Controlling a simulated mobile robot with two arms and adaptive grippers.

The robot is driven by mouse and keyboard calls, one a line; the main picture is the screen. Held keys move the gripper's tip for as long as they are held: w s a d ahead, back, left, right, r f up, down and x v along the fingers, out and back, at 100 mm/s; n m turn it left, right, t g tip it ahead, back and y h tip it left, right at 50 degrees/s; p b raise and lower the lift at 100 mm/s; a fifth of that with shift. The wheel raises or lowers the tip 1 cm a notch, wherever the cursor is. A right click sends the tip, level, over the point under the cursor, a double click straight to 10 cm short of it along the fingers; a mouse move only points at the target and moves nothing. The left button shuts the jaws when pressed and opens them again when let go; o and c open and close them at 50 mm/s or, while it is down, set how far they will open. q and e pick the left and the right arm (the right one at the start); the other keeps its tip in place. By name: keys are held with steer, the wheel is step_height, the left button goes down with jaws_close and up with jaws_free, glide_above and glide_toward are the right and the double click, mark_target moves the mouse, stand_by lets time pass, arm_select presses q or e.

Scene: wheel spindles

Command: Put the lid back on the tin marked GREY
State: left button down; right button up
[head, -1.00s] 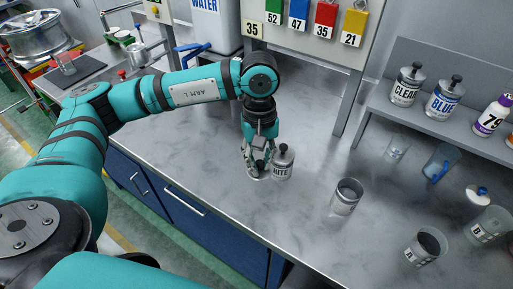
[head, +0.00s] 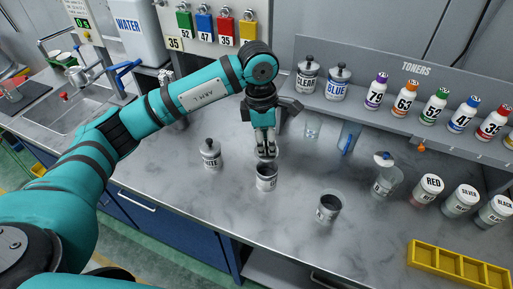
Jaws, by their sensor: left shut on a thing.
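The open metal tin (head: 266,182) stands upright on the bench; its label is too small to read for sure. My left gripper (head: 266,150) points down right above it, shut on a grey metal lid (head: 266,157). The fingers hide most of the lid. The lid appears just above the far side of the tin's rim; I cannot tell whether they touch. My right gripper is not in view.
A lidded tin marked WHITE (head: 211,156) stands close on the left. An open cup (head: 328,208) stands to the right. The toner shelf (head: 420,112) runs behind.

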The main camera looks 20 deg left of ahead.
mark_target(267, 160)
arm_select(q)
steer(key=shift+w+d+r+n, duration=0.15)
steer(key=shift+d+n, duration=0.1)
steer(key=shift+n, duration=0.15)
steer(key=shift+w, duration=0.1)
steer(key=shift+a+f, duration=0.25)
steer(key=shift+f, duration=0.5)
steer(key=shift+f+b, duration=0.35)
steer(key=shift+b, duration=0.1)
steer(key=shift+d+f+b, duration=0.1)
steer(key=shift+f+b, duration=1.4)
steer(key=shift+f, duration=0.75)
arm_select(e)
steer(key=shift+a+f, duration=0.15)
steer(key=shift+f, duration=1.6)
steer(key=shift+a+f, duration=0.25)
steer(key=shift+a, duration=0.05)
arm_select(q)
steer(key=shift+b, duration=0.5)
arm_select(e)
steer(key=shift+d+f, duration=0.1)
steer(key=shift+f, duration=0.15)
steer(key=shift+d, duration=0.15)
arm_select(q)
steer(key=shift+f+b, duration=0.15)
steer(key=shift+b, duration=0.2)
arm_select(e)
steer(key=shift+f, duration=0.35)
